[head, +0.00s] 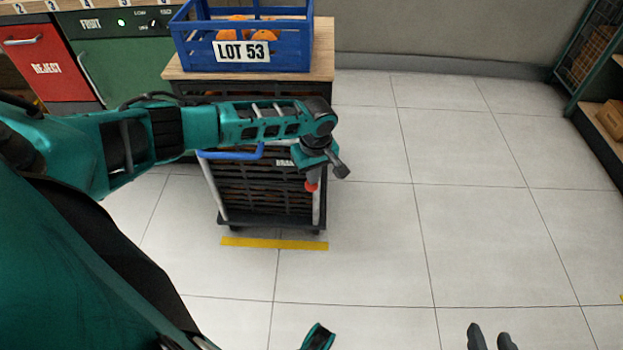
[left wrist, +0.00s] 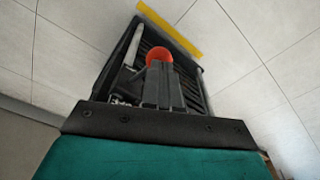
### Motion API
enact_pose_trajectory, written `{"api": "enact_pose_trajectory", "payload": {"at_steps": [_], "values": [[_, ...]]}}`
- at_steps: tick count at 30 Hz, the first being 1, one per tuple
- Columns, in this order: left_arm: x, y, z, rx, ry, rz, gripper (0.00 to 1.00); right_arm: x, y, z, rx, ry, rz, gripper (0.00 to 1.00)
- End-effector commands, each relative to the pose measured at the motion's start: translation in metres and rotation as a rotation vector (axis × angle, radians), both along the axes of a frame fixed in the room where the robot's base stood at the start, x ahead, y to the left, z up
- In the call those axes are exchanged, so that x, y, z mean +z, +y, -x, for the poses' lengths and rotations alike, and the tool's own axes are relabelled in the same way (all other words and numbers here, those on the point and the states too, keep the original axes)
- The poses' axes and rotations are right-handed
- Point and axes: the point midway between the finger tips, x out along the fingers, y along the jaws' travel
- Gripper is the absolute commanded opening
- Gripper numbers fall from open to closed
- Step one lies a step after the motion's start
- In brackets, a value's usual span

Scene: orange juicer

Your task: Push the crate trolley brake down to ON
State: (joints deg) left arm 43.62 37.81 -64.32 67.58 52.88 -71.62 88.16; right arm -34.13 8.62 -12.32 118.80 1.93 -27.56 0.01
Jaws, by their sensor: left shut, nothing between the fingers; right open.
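The crate trolley (head: 265,218) stands on the floor below the wooden table, with dark slatted crates on it and a blue handle (head: 235,153). Its red brake knob (head: 311,186) is near its right post, just below my left gripper (head: 336,165). A white label behind my left arm is partly hidden. In the left wrist view, the shut, empty fingers (left wrist: 161,82) point at the red knob (left wrist: 158,55), which shows just past their tips. I cannot tell whether they touch. My right gripper (head: 491,338) is open and empty at the bottom edge.
A blue crate (head: 290,60) marked LOT 53 with oranges stands on the wooden table (head: 325,45). A red reject bin (head: 40,62) and green fruit unit (head: 125,65) are at left. Shelving (head: 598,130) is at right. A yellow floor strip (head: 275,243) lies before the trolley. Floor to the right is clear.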

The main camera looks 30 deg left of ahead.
Motion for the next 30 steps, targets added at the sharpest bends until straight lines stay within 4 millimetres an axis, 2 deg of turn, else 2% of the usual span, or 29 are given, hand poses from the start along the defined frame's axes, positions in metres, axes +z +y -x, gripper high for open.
{"api": "enact_pose_trajectory", "payload": {"at_steps": [1,6,20,23,30], "values": [[-0.011,0.001,-0.001,0.000,-0.001,0.000,0.00,-0.015,0.000,0.000,0.001,0.002,0.000,0.43],[-0.020,0.002,-0.001,0.000,-0.001,0.000,0.00,-0.027,0.001,0.001,0.003,0.007,0.000,0.43],[-0.021,0.002,-0.001,0.000,0.000,0.000,0.00,-0.021,0.003,-0.004,0.003,-0.007,-0.006,0.43],[-0.028,0.001,-0.001,0.000,0.001,0.001,0.00,-0.024,0.003,-0.004,0.003,-0.007,-0.006,0.43],[-0.057,0.001,0.000,0.002,0.001,0.000,0.00,-0.038,0.003,-0.003,0.003,-0.006,-0.005,0.43]]}}
